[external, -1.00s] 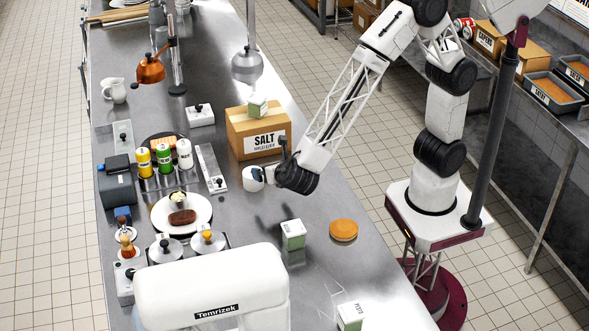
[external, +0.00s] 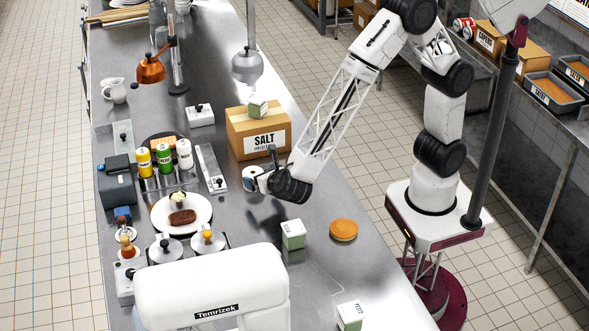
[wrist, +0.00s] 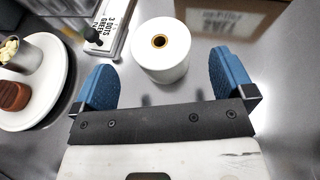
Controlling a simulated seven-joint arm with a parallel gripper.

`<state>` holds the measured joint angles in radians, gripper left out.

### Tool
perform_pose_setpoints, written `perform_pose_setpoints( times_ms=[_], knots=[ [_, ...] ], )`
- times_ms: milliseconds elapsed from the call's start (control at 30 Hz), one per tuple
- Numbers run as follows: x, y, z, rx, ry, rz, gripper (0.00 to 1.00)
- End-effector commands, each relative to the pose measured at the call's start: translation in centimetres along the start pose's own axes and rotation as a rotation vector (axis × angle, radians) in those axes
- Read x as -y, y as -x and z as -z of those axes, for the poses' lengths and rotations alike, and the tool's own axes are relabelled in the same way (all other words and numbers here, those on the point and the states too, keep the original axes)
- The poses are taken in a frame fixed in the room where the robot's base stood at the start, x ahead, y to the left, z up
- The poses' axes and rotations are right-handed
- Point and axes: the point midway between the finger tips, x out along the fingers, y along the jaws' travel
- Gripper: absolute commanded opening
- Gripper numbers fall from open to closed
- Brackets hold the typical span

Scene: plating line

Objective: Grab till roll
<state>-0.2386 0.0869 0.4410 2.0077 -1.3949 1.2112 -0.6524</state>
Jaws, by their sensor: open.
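The till roll (wrist: 160,62) is a white paper roll with a brown core hole, standing upright on the steel counter in the wrist view. In the external view the till roll (external: 250,177) shows just left of my gripper, partly covered by it. My gripper (wrist: 163,88) is open, with one blue finger at the left and one at the right. The roll lies ahead of the gap between the fingertips, and no finger visibly touches it. In the external view my gripper (external: 264,178) is low over the counter in front of the salt box.
A cardboard salt box (external: 258,133) stands close behind the roll. A white plate with food (external: 163,224) lies to the left, near a label strip (wrist: 112,27). A green-and-white carton (external: 293,236) and an orange round item (external: 343,230) stand on the counter nearer the camera.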

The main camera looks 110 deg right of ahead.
Motion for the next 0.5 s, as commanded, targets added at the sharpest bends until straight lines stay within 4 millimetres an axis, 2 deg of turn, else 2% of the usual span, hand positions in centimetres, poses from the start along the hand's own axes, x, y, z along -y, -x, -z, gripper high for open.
perform_pose_setpoints(
  times_ms=[500],
  knots=[
    [0.01,-0.69,0.00,0.000,0.000,0.000,1.00]
  ],
)
